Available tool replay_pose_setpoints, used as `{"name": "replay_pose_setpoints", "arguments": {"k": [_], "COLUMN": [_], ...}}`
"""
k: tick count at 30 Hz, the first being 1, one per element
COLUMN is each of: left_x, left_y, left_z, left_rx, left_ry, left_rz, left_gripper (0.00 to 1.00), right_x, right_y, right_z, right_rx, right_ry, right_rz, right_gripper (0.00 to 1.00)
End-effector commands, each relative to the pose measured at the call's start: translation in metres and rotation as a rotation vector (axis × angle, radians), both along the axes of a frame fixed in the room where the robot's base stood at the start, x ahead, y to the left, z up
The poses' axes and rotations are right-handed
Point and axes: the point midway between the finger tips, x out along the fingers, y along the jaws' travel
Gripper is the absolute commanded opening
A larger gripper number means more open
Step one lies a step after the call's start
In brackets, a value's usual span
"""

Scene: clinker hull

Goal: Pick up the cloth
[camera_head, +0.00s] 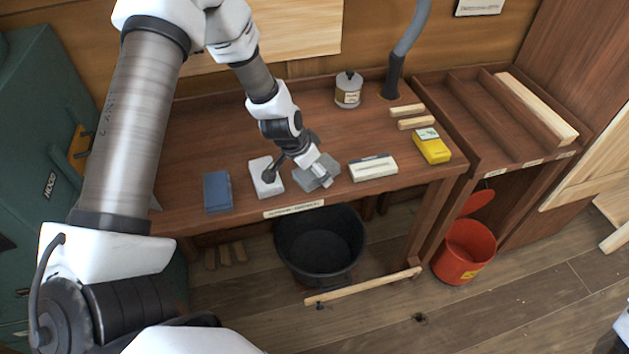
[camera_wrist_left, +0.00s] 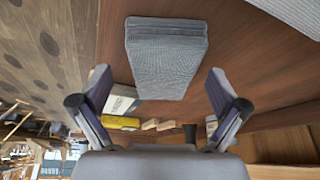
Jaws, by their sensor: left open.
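A folded grey cloth (camera_head: 304,180) lies near the front edge of the wooden bench (camera_head: 215,130). In the left wrist view, the cloth (camera_wrist_left: 166,60) is a thick, finely textured grey pad. My left gripper (camera_head: 321,172) is over the cloth and hides part of it in the head view. In the left wrist view, the left gripper (camera_wrist_left: 159,85) is open, with one finger on each side of the cloth's near end and a visible gap on both sides. Contact is not visible.
A white pad (camera_head: 266,177) and a blue block (camera_head: 217,192) lie left of the cloth. A white box (camera_head: 373,168) and a yellow box (camera_head: 432,146) lie right. A jar (camera_head: 348,90) stands behind. A black bucket (camera_head: 320,240) is below the bench's front edge.

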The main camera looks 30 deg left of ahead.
Motion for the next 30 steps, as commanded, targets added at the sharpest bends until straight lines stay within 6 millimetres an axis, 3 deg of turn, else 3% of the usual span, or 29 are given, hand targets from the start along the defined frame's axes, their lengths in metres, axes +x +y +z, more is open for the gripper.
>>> {"name": "replay_pose_setpoints", "arguments": {"k": [1, 28, 29, 30], "left_x": [0.0017, 0.0017, 0.0017, 0.0017], "left_y": [-0.0002, -0.0003, -0.0003, -0.0003], "left_z": [-0.0060, -0.0074, -0.0074, -0.0074], "left_rx": [0.000, 0.000, 0.000, 0.000], "left_ry": [0.001, 0.000, 0.000, 0.000], "left_rz": [0.000, 0.001, 0.001, 0.001], "left_gripper": [0.98, 0.98, 0.91, 0.77], "right_x": [0.0008, 0.0007, 0.0008, 0.0007], "right_y": [0.0000, 0.0000, 0.0000, 0.0000], "right_z": [-0.0063, -0.0063, -0.0063, -0.0063], "right_rx": [0.000, 0.000, 0.000, 0.000], "right_ry": [-0.002, -0.002, -0.002, -0.002], "right_rz": [0.000, 0.000, 0.000, 0.000], "right_gripper": [0.00, 0.00, 0.00, 0.00]}}
